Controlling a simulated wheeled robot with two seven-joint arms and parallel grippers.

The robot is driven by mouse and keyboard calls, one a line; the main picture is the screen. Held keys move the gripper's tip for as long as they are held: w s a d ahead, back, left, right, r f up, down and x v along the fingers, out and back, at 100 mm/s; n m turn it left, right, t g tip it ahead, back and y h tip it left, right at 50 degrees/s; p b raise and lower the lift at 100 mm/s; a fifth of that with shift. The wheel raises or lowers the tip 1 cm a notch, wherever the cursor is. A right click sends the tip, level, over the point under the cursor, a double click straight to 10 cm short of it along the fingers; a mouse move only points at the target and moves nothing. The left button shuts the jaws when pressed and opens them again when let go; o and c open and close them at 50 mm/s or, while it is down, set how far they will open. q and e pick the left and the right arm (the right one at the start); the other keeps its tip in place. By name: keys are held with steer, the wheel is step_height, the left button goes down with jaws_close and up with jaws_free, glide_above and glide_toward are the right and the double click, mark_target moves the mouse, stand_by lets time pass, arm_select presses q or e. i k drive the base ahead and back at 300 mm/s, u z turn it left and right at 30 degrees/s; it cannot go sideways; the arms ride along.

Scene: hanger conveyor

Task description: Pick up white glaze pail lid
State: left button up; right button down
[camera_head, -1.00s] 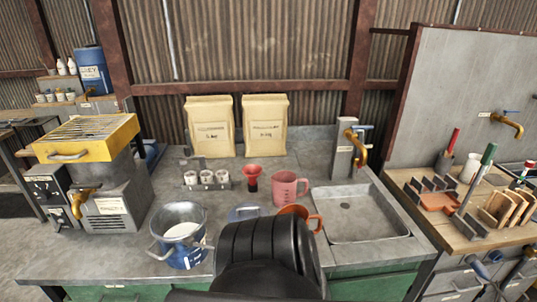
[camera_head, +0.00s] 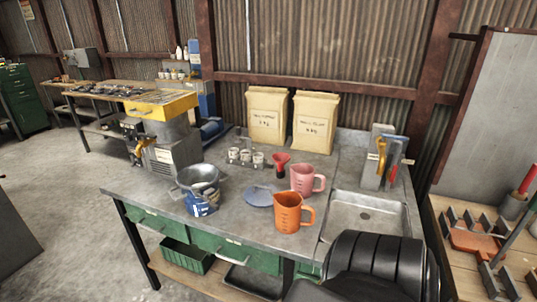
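A flat blue-grey round lid (camera_head: 259,196) lies on the grey workbench (camera_head: 185,228). It is between a metal pail with a blue label (camera_head: 203,207) on its left and an orange jug (camera_head: 290,212) on its right. The lid is largely in the open, with nothing on top of it. I cannot read any label that marks it as the white glaze lid. Neither of my grippers is in view. Only a black ribbed part of my arm shows at the bottom right.
A pink jug (camera_head: 305,179) and a red funnel (camera_head: 281,164) stand behind the lid. Two paper sacks (camera_head: 267,115) stand at the back. A sink (camera_head: 366,213) is at the right. A yellow-topped machine (camera_head: 163,122) stands at the left. The front left bench top is clear.

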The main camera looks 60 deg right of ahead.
mark_target(260, 195)
steer(key=z, duration=1.7)
